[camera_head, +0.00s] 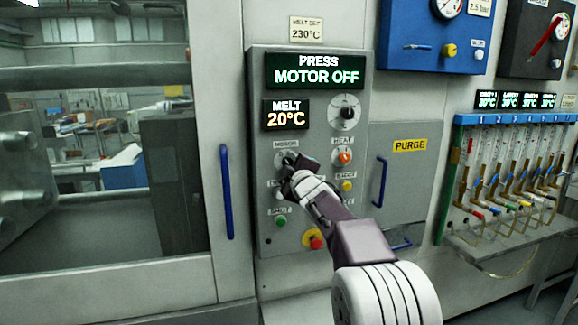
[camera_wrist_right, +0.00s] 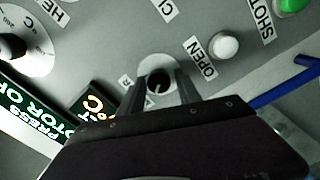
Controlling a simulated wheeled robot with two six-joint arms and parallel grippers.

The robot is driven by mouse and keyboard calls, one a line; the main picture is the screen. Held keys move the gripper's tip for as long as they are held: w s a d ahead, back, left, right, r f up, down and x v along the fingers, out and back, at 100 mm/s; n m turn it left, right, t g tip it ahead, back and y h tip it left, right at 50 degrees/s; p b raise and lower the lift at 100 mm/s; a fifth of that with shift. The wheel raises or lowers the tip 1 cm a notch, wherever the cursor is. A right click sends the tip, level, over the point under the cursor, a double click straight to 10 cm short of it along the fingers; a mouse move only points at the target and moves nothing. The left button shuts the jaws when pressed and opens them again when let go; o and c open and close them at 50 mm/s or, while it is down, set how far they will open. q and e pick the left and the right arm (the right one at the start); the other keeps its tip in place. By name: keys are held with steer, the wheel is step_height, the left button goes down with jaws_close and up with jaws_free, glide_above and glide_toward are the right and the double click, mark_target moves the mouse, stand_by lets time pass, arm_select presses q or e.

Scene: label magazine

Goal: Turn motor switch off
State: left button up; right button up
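The motor switch is a small dark knob on a pale round plate, under the MOTOR label (camera_head: 286,145) on the grey control panel (camera_head: 262,230). My right gripper (camera_head: 287,163) is at the switch and hides most of it in the head view. In the right wrist view, the motor switch (camera_wrist_right: 157,86) lies between the two fingertips of my right gripper (camera_wrist_right: 160,88), with a gap visible on either side. The fingers look open and apart from the knob. My left gripper is not in view.
A heat knob (camera_head: 344,157), a selector dial (camera_head: 346,113), a green button (camera_head: 281,221) and a red stop button (camera_head: 314,239) share the panel. A blue door handle (camera_head: 227,192) stands left of it. A purge door (camera_head: 408,185) is to the right.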

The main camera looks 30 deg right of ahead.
steer(key=shift+o, duration=0.2)
steer(key=v, duration=0.9)
steer(key=shift+b, duration=0.45)
